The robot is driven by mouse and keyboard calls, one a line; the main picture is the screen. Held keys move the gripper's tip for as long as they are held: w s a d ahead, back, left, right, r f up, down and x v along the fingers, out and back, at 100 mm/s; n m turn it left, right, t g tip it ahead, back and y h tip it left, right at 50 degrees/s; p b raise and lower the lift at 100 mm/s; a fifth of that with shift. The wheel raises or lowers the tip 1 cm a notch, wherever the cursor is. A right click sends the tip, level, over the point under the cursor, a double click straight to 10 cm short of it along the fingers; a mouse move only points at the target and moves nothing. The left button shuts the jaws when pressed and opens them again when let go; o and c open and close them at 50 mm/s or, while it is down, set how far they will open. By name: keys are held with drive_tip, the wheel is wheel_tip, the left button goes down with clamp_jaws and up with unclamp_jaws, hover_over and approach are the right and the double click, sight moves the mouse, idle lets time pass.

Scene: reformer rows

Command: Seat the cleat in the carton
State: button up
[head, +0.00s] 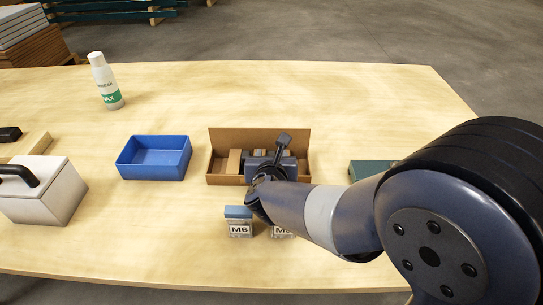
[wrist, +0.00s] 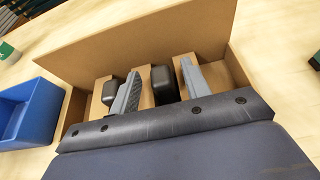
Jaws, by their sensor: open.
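The brown cardboard carton (head: 218,141) stands open at the middle of the table, its tall back wall also in the wrist view (wrist: 150,35). My gripper (wrist: 158,85) is open, its two grey fingers reaching down into the carton. A dark block (wrist: 162,86), possibly the cleat, stands between the fingers; I cannot tell if they touch it. A second dark block (wrist: 109,92) is beside the left finger, on its outer side. Tan cardboard pieces stand among them. My wrist hides the carton's front part and floor, so how the dark blocks sit is unclear.
A blue open bin (head: 154,158) is left of the carton. Two small M6-type packs (head: 239,222) stand in front, one partly behind my arm. A teal box (head: 370,169) is at right. A white bottle (head: 106,82) and white case (head: 40,190) are at left. The back right is clear.

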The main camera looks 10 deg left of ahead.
drive_tip(key=shift+r+p, duration=0.25)
drive_tip(key=shift+p, duration=0.05)
drive_tip(key=p+v, duration=0.1)
drive_tip(key=v, duration=1.1)
drive_tip(key=shift+p, duration=0.35)
drive_tip(key=shift+f, duration=0.15)
drive_tip(key=b+x, duration=0.2)
drive_tip(key=x, duration=1)
drive_tip(key=shift+w, duration=0.1)
drive_tip(key=shift+r+p, duration=0.35)
drive_tip(key=shift+r, duration=0.4)
